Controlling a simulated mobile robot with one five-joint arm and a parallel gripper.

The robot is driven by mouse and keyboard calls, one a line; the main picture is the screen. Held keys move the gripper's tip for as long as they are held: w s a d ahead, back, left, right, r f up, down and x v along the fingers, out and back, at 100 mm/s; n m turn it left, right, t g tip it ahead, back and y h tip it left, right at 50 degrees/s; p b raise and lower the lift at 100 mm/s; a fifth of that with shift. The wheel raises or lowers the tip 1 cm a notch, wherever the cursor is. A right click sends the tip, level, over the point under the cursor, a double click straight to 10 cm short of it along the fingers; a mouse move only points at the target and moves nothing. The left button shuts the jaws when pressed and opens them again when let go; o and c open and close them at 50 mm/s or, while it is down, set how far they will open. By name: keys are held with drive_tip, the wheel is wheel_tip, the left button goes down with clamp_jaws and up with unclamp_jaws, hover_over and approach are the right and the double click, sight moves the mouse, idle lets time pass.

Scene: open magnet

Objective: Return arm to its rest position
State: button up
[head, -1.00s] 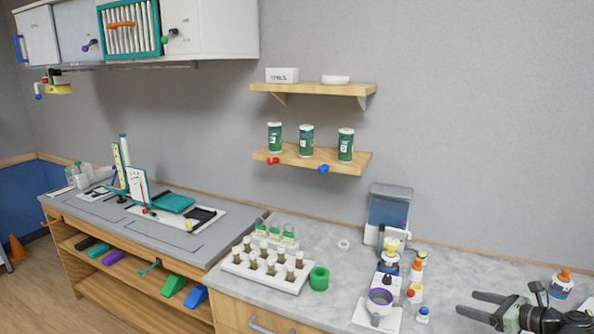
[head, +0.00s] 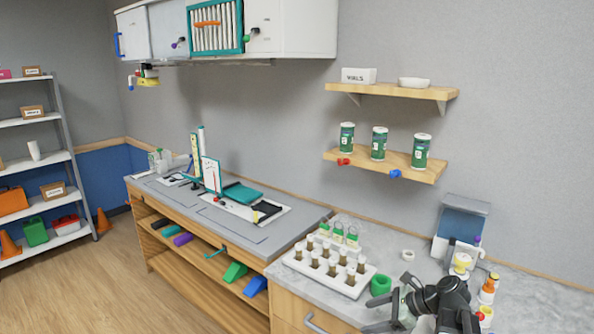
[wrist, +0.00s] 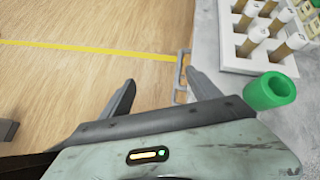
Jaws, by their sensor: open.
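My gripper shows in the wrist view (wrist: 160,92), with its two dark fingers spread apart and nothing between them. The wrist camera looks down past the front edge of the counter (head: 345,312) to the wood floor (wrist: 75,70). In the head view my arm is folded at the lower right, over the counter's right part, and hides some of the things there. A green cup (wrist: 269,92) stands on the counter to the right of the right finger, apart from it. A drawer handle (wrist: 181,75) shows just beyond the right finger.
A white rack of brown vials (head: 328,270) stands left of the green cup (head: 381,285). Bottles (head: 487,290) and a blue-grey device (head: 464,222) stand at the right. Wall shelves (head: 385,165) hold green canisters. Open floor (head: 150,300) lies at the left.

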drive_tip(key=s+a+f+n+g+h, duration=0.2)
drive_tip(key=s+a+f+n+h, duration=0.15)
drive_tip(key=a+n, duration=0.35)
drive_tip(key=s+a+f+n+g+h, duration=0.2)
drive_tip(key=s+a+f+n, duration=0.15)
drive_tip(key=a+n, duration=0.35)
drive_tip(key=d+f+n+h, duration=0.1)
drive_tip(key=d+n+h, duration=0.2)
drive_tip(key=d+n, duration=0.3)
drive_tip(key=shift+d+f+n+g, duration=0.25)
drive_tip(key=shift+d+n+g, duration=0.1)
drive_tip(key=shift+n, duration=0.45)
